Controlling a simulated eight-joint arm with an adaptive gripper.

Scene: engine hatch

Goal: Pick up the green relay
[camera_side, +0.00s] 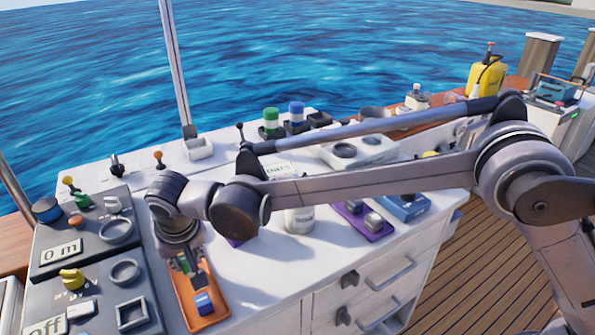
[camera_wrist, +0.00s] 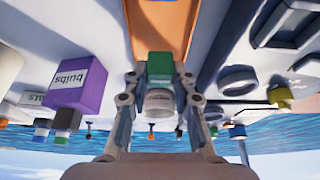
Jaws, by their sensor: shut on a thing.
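The green relay (camera_wrist: 160,66) is between the two fingers of my gripper (camera_wrist: 159,84) in the wrist view, with a finger against each side. In the side view my gripper (camera_side: 190,267) points down over the far end of an orange tray (camera_side: 205,320). The green relay shows there as a small green patch (camera_side: 183,263), mostly hidden by the fingers. I cannot tell whether it touches the tray. A blue relay (camera_side: 204,303) sits in the near part of the same tray.
A dark control panel (camera_side: 93,305) with knobs and rings stands left of the tray. A purple tray (camera_side: 372,230) with grey parts and a white jar (camera_side: 299,220) are to the right. The white counter (camera_side: 265,275) right of the orange tray is clear.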

